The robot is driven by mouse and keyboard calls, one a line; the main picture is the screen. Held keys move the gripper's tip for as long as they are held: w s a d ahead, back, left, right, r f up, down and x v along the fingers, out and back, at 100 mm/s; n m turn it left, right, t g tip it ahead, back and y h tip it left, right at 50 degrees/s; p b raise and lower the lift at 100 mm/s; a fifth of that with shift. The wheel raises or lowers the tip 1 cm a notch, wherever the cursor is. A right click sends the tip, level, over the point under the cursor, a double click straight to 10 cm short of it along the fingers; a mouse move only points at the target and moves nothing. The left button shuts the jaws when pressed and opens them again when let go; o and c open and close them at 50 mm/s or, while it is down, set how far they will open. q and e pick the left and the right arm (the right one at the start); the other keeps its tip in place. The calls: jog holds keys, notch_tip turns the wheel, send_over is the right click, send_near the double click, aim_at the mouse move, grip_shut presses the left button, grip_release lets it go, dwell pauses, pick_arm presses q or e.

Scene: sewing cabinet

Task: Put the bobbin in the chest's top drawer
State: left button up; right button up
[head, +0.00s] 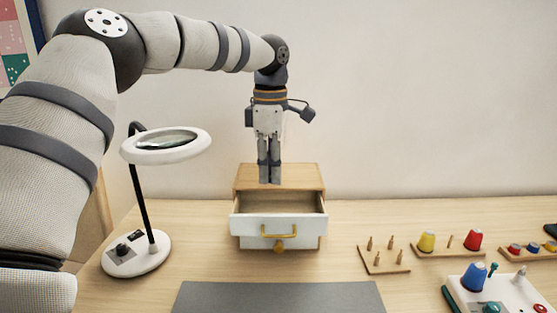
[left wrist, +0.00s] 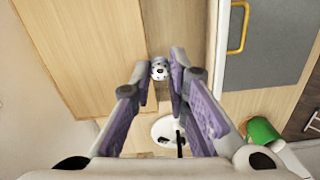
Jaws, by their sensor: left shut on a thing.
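The chest (head: 307,178) is a small wooden box at the back of the table. Its white-fronted top drawer (head: 250,227), with a yellow handle, is pulled open; the part of its inside that shows looks empty. My left gripper (head: 270,182) points down over the chest, with its fingertips near the back of the open drawer in the head view. In the left wrist view the fingertips are shut on the bobbin (left wrist: 160,70), a small whitish round piece with dark holes. The fingers hide the bobbin in the head view. My right gripper is not in view.
A magnifier lamp (head: 150,255) stands left of the chest. A grey mat (head: 280,298) lies in front. To the right are a peg board (head: 384,262), a thread rack with yellow (head: 427,241) and red (head: 473,239) spools, and a white board with a blue spool (head: 474,276).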

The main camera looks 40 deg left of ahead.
pick_arm(q)
jog(key=shift+f, duration=1.2)
jog(key=o, duration=0.8)
notch_tip(320, 180, up, 12)
